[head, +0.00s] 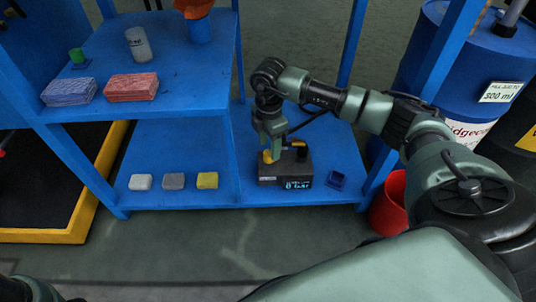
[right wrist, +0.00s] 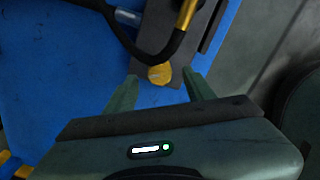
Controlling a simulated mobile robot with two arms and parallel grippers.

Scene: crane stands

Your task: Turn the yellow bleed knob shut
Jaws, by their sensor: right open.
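The yellow bleed knob (right wrist: 159,74) shows in the right wrist view on the near end of a dark pump block (right wrist: 158,35). In the head view, the block (head: 294,166) sits on the lower blue shelf with a lit display reading what looks like 0 bar, and the knob (head: 267,157) is at its left side. My right gripper (right wrist: 159,76) is open, with one fingertip on each side of the knob. In the head view, the gripper (head: 270,147) is above the block's left end and partly hides it. I cannot tell whether the fingers touch the knob. My left gripper is out of view.
A black hose (right wrist: 125,35) loops close above the knob to a yellow fitting (right wrist: 187,12). Several small blocks, including a yellow one (head: 207,180), lie left. A red bucket (head: 388,205) and shelf post (head: 354,40) are nearby.

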